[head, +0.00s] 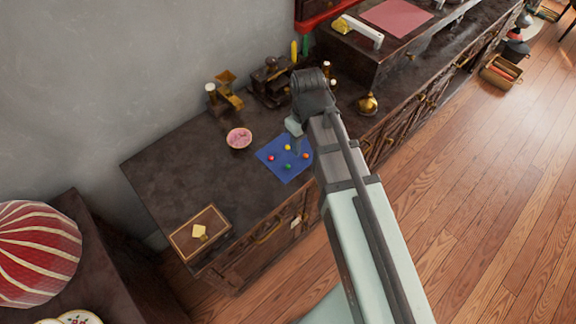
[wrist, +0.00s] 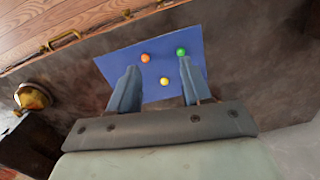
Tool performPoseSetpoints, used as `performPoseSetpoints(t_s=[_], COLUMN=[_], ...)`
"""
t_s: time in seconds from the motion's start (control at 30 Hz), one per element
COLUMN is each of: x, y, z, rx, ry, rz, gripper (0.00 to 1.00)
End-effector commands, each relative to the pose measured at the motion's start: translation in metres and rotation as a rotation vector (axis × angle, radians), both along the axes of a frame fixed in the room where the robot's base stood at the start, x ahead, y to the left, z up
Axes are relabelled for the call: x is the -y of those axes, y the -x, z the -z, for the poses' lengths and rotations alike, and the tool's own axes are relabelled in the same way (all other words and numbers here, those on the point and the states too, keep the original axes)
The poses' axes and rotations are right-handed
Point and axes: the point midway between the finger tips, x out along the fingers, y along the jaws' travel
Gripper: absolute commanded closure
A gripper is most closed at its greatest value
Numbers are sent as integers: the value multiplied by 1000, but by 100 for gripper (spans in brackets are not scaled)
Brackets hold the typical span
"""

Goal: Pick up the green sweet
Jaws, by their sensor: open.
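The green sweet (head: 288,166) is a small round ball on a blue mat (head: 284,178), near the mat's front. In the wrist view the green sweet (wrist: 181,51) shows just past the tip of the right finger. A yellow sweet (wrist: 164,81) and an orange sweet (wrist: 145,58) appear in the gap between the fingers. A red sweet (head: 270,157) lies left on the mat in the head view; I cannot make it out in the wrist view. My gripper (wrist: 158,67) is open and empty, above the mat; its exact height is unclear.
A pink-filled bowl (head: 239,138) stands left of the mat. Dark brass-trimmed apparatus (head: 271,80) stands behind it, and a brass vessel (head: 368,103) is to the right. A wooden box (head: 200,233) sits at the counter's near left. The counter between box and bowl is clear.

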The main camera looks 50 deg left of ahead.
Motion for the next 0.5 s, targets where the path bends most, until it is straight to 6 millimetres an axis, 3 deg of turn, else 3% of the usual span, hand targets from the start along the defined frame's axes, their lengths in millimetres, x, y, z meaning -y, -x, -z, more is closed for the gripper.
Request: performPoseSetpoints(t_s=[0.1, 0.23, 0.37, 0.5], x=[-16, -23, -24, -23], y=[17, 26, 28, 28], z=[-21, -31, -25, -8], rx=[10, 13, 13, 13], ry=[-19, -27, -27, -26], rz=[-50, -75, -81, -80], gripper=[52, 52, 52, 52])
